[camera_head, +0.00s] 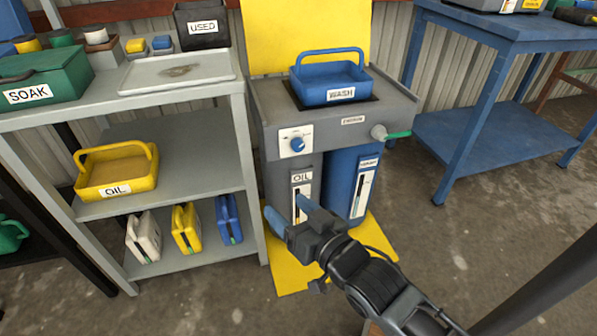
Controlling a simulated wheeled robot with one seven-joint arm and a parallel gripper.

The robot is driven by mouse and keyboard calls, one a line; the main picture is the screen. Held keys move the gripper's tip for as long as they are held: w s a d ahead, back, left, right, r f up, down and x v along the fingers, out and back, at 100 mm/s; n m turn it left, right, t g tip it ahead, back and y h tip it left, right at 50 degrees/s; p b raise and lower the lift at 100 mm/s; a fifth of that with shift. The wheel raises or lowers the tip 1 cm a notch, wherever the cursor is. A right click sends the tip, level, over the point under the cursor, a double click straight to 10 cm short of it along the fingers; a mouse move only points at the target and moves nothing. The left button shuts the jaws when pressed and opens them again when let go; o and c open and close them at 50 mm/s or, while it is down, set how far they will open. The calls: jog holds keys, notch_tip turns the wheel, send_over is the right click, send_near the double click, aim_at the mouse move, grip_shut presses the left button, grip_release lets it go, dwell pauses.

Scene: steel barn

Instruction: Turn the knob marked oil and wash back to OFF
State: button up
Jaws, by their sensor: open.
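The blue round knob (298,144) sits on a white plate (284,136) on the front left of the grey washing station (262,105). Marks ring the knob, but they are too small to read, and I cannot tell which one it points to. Below it stand a grey tank marked OIL (302,178) and a blue tank (341,168), both with level gauges. My gripper (290,213) is open and empty, its blue fingers spread. In the picture it is below the knob, in front of the tanks, and apart from the knob. The gripper partly hides the lower tanks.
A blue basket marked WASH (330,76) sits on the station's top. A grey shelf unit (180,150) stands close on the left, a blue table (490,135) on the right.

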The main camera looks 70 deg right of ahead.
jog(key=w+d+f+m+g+h+b, duration=0.1)
jog(key=w+d+f+m+h+b, duration=0.1)
jog(key=d+f+b, duration=0.3)
jog(key=w+d+f+m+g+h+b, duration=0.1)
jog(key=w+d+f+h+b, duration=0.1)
jog(key=d, duration=0.5)
jog(key=m+g+h+b, duration=0.1)
jog(key=m+h+b, duration=0.15)
jog(key=b, duration=0.25)
send_near(299, 146)
jog(key=x, duration=0.2)
jog(key=shift+m+y, duration=0.25)
jog(key=shift+b+x, duration=0.5)
jog(key=shift+x, duration=2.95)
jog(key=shift+s, duration=0.1)
jog(key=shift+c, duration=0.2)
jog(key=c, duration=1)
jog(key=shift+r, duration=0.1)
